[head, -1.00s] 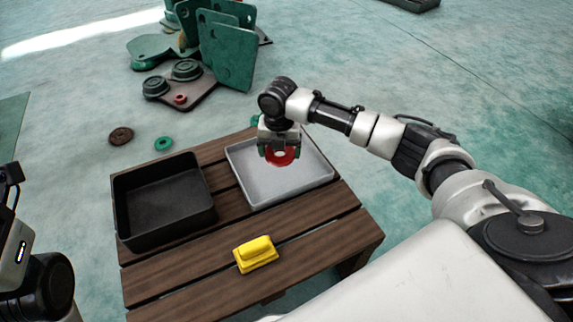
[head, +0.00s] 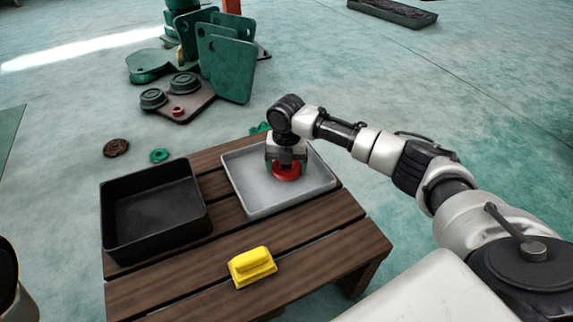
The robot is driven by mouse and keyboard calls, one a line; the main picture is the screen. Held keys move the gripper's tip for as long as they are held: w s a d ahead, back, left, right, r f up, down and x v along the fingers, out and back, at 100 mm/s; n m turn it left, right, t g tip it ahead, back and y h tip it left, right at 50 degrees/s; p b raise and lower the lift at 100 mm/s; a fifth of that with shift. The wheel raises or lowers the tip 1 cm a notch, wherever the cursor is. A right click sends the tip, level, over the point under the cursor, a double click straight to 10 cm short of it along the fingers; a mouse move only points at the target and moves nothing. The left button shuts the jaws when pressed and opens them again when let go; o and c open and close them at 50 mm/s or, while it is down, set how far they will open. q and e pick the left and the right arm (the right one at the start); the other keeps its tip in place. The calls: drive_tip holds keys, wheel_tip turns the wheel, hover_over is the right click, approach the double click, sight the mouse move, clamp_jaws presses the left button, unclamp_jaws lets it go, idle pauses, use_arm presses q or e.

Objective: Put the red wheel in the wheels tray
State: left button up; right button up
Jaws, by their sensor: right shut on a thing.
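The red wheel (head: 286,174) is in the jaws of my right gripper (head: 286,160), which comes in from the right and points down. The wheel is over the light grey tray (head: 247,196), inside its rim as seen from here. It is low, and I cannot tell whether it touches the tray floor. The gripper hides the wheel's upper part. The grey tray shows no other part in it; I cannot read a label on it. My left gripper does not show; only a bit of my left arm is at the left edge.
A black, deeper tray (head: 155,243) stands left on the slatted wooden table (head: 330,240). A yellow block (head: 252,267) lies at the front. On the floor behind are a brown wheel (head: 116,147), a green ring (head: 159,155) and green plates (head: 228,65).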

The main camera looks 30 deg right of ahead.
drive_tip(key=o, duration=1.1)
drive_tip(key=shift+f, duration=0.1)
